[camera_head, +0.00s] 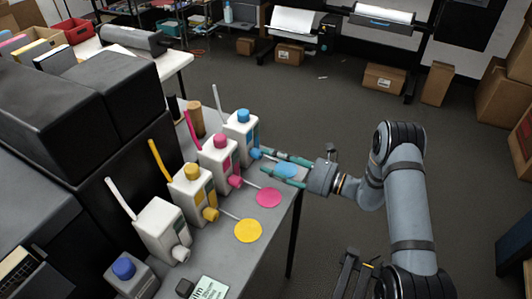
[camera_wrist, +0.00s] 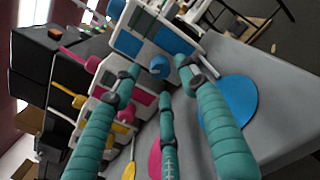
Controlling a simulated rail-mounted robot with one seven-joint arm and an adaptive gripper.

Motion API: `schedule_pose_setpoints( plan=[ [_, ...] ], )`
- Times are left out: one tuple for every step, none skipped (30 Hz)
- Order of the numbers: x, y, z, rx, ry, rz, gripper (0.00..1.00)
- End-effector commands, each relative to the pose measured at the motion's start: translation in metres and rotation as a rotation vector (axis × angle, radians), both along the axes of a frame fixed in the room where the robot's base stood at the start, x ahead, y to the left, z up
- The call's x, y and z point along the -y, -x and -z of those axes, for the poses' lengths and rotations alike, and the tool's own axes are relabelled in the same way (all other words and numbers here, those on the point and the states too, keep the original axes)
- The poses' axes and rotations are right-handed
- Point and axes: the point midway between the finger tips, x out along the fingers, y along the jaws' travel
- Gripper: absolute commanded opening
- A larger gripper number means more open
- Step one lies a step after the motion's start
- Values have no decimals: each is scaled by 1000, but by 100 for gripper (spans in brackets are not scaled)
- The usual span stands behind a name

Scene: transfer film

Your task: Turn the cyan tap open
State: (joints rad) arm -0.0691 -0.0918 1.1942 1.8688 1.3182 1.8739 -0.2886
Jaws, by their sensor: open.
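The cyan tap (camera_head: 256,153) is a small blue knob low on the front of the white bottle (camera_head: 236,134) with a blue cap. It also shows in the wrist view (camera_wrist: 158,66). My gripper (camera_head: 263,159) has teal ribbed fingers and is open. Its fingertips lie on either side of the tap and close to it. In the wrist view, the tap sits between the upper two fingertips, with a third finger below; I cannot tell whether any touches it. A blue disc (camera_head: 287,171) lies on the table under my fingers, partly hidden by them.
Bottles with a magenta tap (camera_head: 234,181), a yellow tap (camera_head: 210,214) and a white tap (camera_head: 181,253) stand in a row beside it. Magenta (camera_head: 269,198) and yellow (camera_head: 248,231) discs lie before them. Black boxes stand behind. The floor to the right is mostly free.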

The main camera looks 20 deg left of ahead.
Motion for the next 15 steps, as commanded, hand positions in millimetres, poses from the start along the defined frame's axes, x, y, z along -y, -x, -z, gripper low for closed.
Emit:
schedule_pose_setpoints(
  plan=[
    [-8,0,-2,1,-1,-3,43],
    [-12,-2,-2,0,0,-2,43],
    [-17,-2,-2,1,-1,-3,43],
    [-20,-3,-1,1,0,-2,43],
    [-22,-4,-1,1,0,-2,43],
    [-25,-4,-1,0,0,-3,43],
    [-27,-4,0,0,0,-3,43],
    [-28,-4,0,0,0,-2,43],
    [-29,-5,0,0,0,-2,43],
    [-30,-5,0,0,1,-1,43],
    [-30,-5,0,0,1,-1,43],
    [-30,-5,0,0,1,-1,43],
    [-30,-5,0,0,0,-1,43],
    [-30,-5,0,0,1,-1,43],
    [-30,-5,0,0,1,-1,43]
  ],
)
